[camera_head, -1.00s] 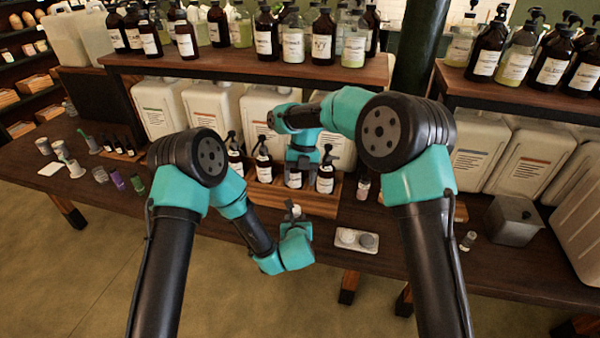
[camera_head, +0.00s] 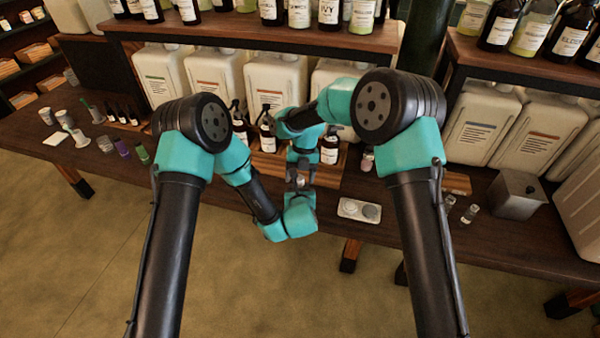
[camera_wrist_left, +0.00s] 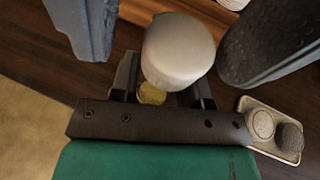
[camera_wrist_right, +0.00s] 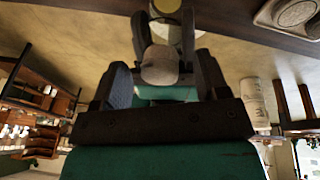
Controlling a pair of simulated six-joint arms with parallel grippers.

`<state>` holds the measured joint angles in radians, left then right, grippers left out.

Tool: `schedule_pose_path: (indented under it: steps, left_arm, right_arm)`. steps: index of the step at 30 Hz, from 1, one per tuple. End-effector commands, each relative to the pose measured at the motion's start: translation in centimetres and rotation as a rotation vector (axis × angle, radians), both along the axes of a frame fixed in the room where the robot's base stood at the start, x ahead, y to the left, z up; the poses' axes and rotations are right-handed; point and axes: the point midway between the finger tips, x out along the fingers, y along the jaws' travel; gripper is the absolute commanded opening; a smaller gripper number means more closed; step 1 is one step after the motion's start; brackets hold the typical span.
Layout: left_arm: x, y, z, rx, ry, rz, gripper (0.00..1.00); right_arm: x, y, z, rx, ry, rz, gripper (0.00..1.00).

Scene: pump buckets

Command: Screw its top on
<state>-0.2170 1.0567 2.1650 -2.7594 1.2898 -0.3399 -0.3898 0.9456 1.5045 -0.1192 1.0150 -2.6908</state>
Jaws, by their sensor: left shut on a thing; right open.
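My left gripper (camera_head: 298,187) is shut on a small jar, whose pale rounded top (camera_wrist_left: 178,52) fills the middle of the left wrist view. A yellowish part (camera_wrist_left: 152,93) of the jar shows below that top. My right gripper (camera_head: 299,172) is open above it, with its dark fingers on either side of the top in the left wrist view. In the right wrist view the pale top (camera_wrist_right: 160,64) lies between the right fingers, with gaps visible. Whether the top is seated on the jar is hard to tell.
A small pale tray (camera_head: 342,206) with two round pieces lies on the bench to the right. Pump bottles (camera_head: 266,132) stand in a wooden crate behind the grippers. Large canisters (camera_head: 275,82) line the back. The bench's front edge is just below the grippers.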

Motion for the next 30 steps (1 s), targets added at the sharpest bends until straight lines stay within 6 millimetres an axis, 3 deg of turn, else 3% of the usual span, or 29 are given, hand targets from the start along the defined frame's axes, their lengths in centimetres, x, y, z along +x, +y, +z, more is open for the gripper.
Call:
schedule_pose_path:
  steps: [2, 21, 22, 30]
  left_arm:
    - [0.01, 0.0, 0.02, 0.0, 0.0, 0.0, 0.0]
    - [0.0, -0.02, 0.02, 0.0, 0.0, 0.0, 0.0]
    - [0.0, -0.02, 0.01, 0.0, 0.0, 0.0, 0.0]
    - [0.0, -0.01, 0.01, 0.0, 0.0, 0.0, 0.0]
  right_arm:
    - [0.0, 0.0, 0.01, 0.0, 0.0, 0.0, 0.68]
    - [0.01, 0.01, 0.04, 0.0, 0.0, 0.0, 0.08]
    - [0.01, 0.01, 0.04, 0.0, 0.0, 0.0, 0.39]
    - [0.01, 0.0, 0.04, 0.0, 0.0, 0.0, 0.62]
